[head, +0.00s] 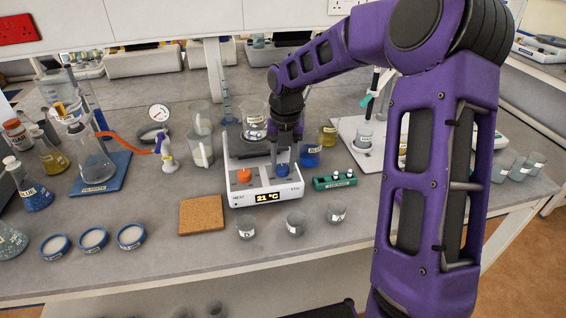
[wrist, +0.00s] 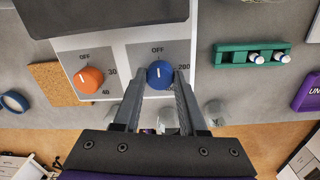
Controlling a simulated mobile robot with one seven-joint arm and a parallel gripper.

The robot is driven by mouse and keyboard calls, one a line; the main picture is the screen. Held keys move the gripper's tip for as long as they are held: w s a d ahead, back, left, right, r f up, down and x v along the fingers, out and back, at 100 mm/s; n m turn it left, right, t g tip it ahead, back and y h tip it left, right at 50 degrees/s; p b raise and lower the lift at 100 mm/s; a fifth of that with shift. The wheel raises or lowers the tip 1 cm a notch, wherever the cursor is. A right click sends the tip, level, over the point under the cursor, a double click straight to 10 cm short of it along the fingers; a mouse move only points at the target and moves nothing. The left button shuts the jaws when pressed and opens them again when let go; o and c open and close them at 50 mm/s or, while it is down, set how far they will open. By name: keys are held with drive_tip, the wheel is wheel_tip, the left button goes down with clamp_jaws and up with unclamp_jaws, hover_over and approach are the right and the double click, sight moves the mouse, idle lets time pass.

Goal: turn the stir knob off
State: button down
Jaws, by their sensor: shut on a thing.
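The white hotplate stirrer (head: 240,192) stands on the grey bench, its display reading 21 °C. The blue stir knob (wrist: 159,75) is at the right of its front panel, right of the orange heat knob (wrist: 89,79). My gripper (wrist: 160,83) has a finger on each side of the blue knob and is shut on it. The blue knob's white mark points almost straight up, close to the OFF label. The orange knob's mark points up and a little left. The blue knob also shows in the head view (head: 283,170) below my gripper.
A glass beaker (head: 254,122) stands on the hotplate's top. A cork mat (head: 202,215) lies to the left and a green vial rack (head: 335,182) to the right. Small beakers (head: 296,224) stand in front. A blue-filled flask (head: 310,155) is close to my gripper's right.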

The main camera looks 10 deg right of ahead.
sight(286, 167)
drive_tip(key=shift+c, duration=2.3)
unclamp_jaws()
wheel_tip(286, 167, up, 18)
drive_tip(key=shift+d+f, duration=0.25)
drive_tip(key=shift+d, duration=0.05)
drive_tip(key=shift+s+f, duration=0.1)
